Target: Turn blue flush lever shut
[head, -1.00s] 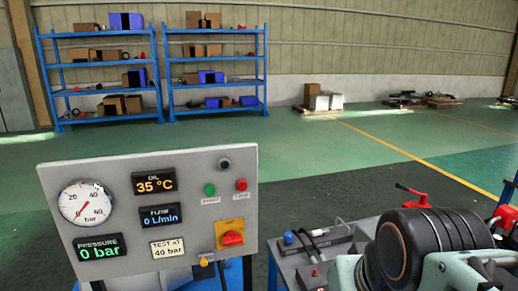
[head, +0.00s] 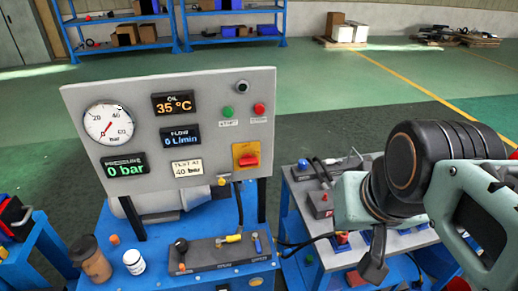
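The blue flush lever (head: 257,242) is a small blue handle at the right end of the dark valve block (head: 215,252) on the blue stand below the panel. It points away from me, roughly upright in the picture. A yellow lever (head: 233,238) lies just left of it, angled sideways, and a black knob (head: 181,245) stands at the block's left end. My gripper (head: 373,266) shows only as a dark end below my arm at the right, well apart from the lever, over the neighbouring bench. Its fingers are not clear, so I cannot tell whether it is open.
The grey panel (head: 218,105) reads 0 bar, 35 °C and 0 L/min, with a red switch (head: 247,160) on yellow. A brown cup (head: 90,259) and white jar (head: 134,262) stand at the stand's left. A bench (head: 325,252) with fittings and a hose is at right.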

